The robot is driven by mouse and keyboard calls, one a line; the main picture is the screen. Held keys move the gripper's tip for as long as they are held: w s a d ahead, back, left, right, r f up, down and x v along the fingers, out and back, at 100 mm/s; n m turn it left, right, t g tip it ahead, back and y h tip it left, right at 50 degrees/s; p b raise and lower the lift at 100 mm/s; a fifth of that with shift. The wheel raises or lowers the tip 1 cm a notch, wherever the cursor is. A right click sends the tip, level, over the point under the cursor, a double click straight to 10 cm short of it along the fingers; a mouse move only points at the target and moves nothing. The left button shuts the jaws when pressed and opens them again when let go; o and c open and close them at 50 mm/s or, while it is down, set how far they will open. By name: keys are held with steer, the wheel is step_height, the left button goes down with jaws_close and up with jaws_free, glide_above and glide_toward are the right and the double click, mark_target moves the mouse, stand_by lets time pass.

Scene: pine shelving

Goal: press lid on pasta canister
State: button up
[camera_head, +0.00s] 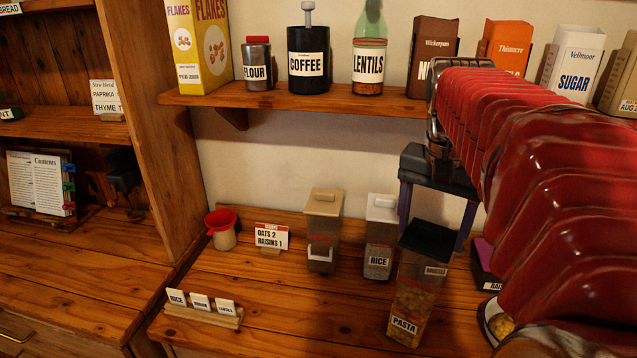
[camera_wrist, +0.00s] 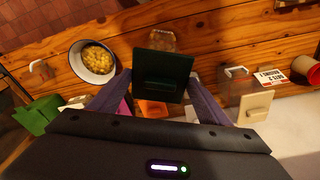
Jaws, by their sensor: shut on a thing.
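The pasta canister (camera_head: 408,305) is clear, holds yellow pasta and stands on the lower pine shelf. Its dark green square lid (camera_head: 429,240) shows at the canister's top. My gripper (camera_head: 432,236) is shut on this lid, with purple-grey fingers at its two sides. In the wrist view the lid (camera_wrist: 163,72) sits between the fingertips (camera_wrist: 160,78), with part of the clear canister (camera_wrist: 162,38) beyond it. The lid hides the canister's rim, so I cannot tell whether it is seated or just above.
The rice canister (camera_head: 379,250) with a white lid stands just left of the pasta canister, and a tan-lidded canister (camera_head: 322,232) further left. A white bowl of pasta (camera_wrist: 97,62) is close on the other side. The upper shelf (camera_head: 300,97) holds several containers.

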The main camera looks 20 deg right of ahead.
stand_by(0.3)
steer(key=o, duration=1.1)
steer(key=shift+o, duration=0.9)
steer(key=shift+r, duration=0.15)
steer(key=shift+s+r, duration=0.1)
steer(key=shift+r, duration=3.2)
steer(key=shift+c, duration=0.5)
jaws_close()
